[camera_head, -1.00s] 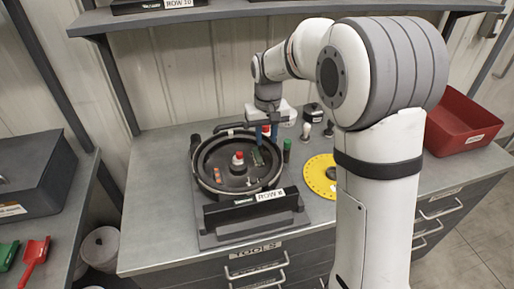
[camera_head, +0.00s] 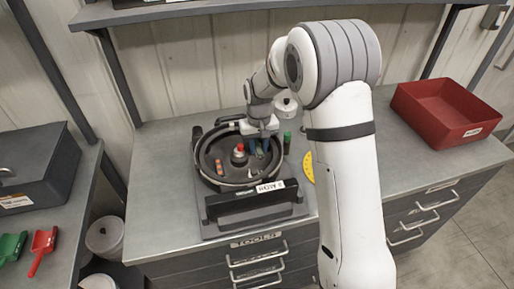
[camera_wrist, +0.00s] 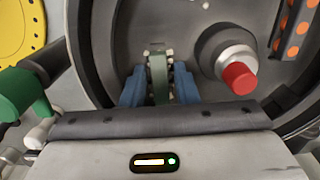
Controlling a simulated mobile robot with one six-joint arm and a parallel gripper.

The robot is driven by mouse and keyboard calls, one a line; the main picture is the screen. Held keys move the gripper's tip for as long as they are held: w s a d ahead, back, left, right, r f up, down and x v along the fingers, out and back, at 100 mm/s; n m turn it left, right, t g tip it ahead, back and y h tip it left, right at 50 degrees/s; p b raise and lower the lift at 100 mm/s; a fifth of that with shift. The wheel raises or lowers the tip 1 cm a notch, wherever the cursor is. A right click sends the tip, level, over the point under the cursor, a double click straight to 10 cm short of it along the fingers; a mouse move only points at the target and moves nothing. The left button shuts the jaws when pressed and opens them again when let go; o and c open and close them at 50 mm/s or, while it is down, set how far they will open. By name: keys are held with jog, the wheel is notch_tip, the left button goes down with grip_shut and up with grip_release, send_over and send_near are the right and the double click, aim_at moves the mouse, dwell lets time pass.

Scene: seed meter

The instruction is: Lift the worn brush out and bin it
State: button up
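The worn brush appears to be the green piece (camera_wrist: 158,78) inside the round black seed meter (camera_head: 208,180). In the head view the green piece (camera_head: 260,153) is partly hidden by my gripper. My gripper (camera_wrist: 160,88) has its blue fingers on both sides of the green piece, down inside the meter. The fingers look apart, with the piece between them; whether they touch it I cannot tell. A red-capped hub (camera_wrist: 238,76) stands beside the fingers. A red bin (camera_head: 447,112) stands at the bench's right end.
A yellow disc (camera_head: 308,168) lies partly behind my arm. A dark handled bar (camera_head: 255,203) fronts the meter. A shelf (camera_head: 190,12) runs above.

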grip_shut()
jog(key=shift+r, duration=0.1)
notch_tip(320, 180, up, 10)
jog(key=b, duration=0.1)
dwell(0.5)
notch_tip(320, 180, up, 7)
jog(key=p, duration=0.5)
send_over(259, 149)
dwell(0.9)
